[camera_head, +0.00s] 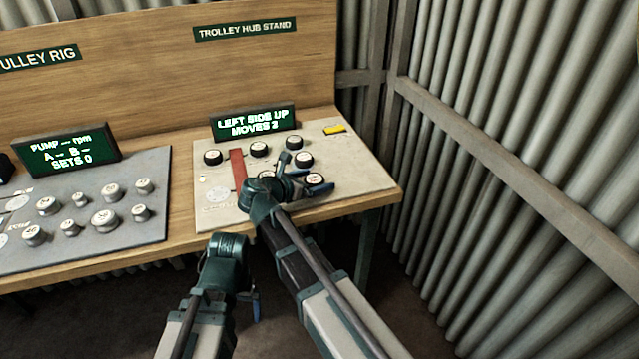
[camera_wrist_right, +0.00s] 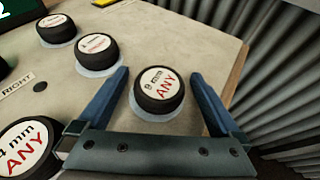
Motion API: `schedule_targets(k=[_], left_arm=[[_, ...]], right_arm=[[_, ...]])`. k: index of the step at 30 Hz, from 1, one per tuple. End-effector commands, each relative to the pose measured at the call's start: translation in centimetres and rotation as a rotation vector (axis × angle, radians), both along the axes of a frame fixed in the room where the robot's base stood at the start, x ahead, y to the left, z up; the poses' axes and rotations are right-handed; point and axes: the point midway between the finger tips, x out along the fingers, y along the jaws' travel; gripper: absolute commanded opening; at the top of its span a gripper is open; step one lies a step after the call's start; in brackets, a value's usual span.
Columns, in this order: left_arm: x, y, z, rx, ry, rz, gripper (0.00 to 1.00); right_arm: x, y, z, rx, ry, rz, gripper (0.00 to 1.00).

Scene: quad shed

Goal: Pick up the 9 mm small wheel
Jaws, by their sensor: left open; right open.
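The 9 mm small wheel (camera_wrist_right: 159,90) is a black wheel with a white face marked "9 mm ANY". It sits on a pale disc on the trolley hub board. In the head view it is the front right wheel (camera_head: 316,179), partly behind my gripper. My right gripper (camera_head: 303,173) is open above the board. In the right wrist view its blue fingers (camera_wrist_right: 160,103) stand on either side of the wheel, with gaps visible on both sides. My left gripper (camera_head: 250,300) is open and empty, low in front of the bench edge.
Several similar wheels stand close by, including a 4 mm one (camera_wrist_right: 25,148) left of the gripper. A red strip (camera_head: 238,169) lies on the board (camera_head: 365,180). A display (camera_head: 253,121) stands behind. The grey pump board (camera_head: 90,248) is to the left, a corrugated wall (camera_head: 500,110) right.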

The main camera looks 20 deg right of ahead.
Motion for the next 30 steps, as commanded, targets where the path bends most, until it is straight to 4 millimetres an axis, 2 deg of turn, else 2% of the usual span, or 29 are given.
schedule_targets(k=[2, 3, 17, 30], left_arm=[[-0.02, 0.02, 0.06, 0.0, 0.0, 0.0, 0.99], [-0.02, 0.02, 0.06, 0.0, 0.0, 0.0, 0.99], [-0.01, 0.02, 0.06, 0.0, 0.0, 0.0, 0.99], [-0.02, 0.02, 0.83, 0.0, 0.0, 0.0, 0.99]], right_arm=[[-0.01, 0.02, 0.07, 0.0, 0.0, 0.0, 1.0], [-0.01, 0.02, 0.07, 0.0, 0.0, 0.0, 0.96], [-0.02, 0.0, 0.07, 0.0, 0.0, 0.0, 0.14], [-0.02, -0.06, 0.84, 0.0, 0.0, 0.0, 0.13]])
